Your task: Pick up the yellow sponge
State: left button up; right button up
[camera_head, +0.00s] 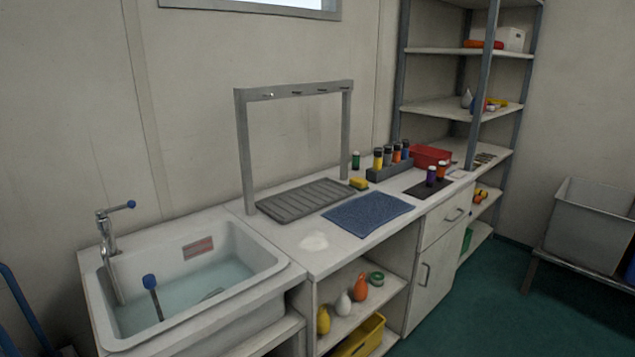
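The yellow sponge (359,183) is a small block lying on the white counter. It sits just right of the grey ribbed drain tray (305,200) and behind the blue cloth (368,213). A dark rack of small bottles (389,168) stands close to its right. Nothing covers the sponge from this side. Neither of my grippers shows in the head view.
A sink (190,275) with water and a tap (108,232) is at the left. A grey hook frame (297,91) rises behind the tray. A white patch (314,242) marks the counter front. A red bin (430,156) and shelving stand right; green floor lies in front.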

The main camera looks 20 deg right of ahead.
aim_at(360, 185)
jog(key=i+l+u, duration=0.25)
jog(key=l, duration=0.2)
jog(key=l+u, duration=0.2)
jog(key=l, duration=0.25)
jog(key=i+l+u, duration=0.1)
jog(key=l, duration=0.55)
jog(key=i+l+u, duration=0.1)
jog(key=l, duration=1.15)
jog(key=i+u, duration=0.05)
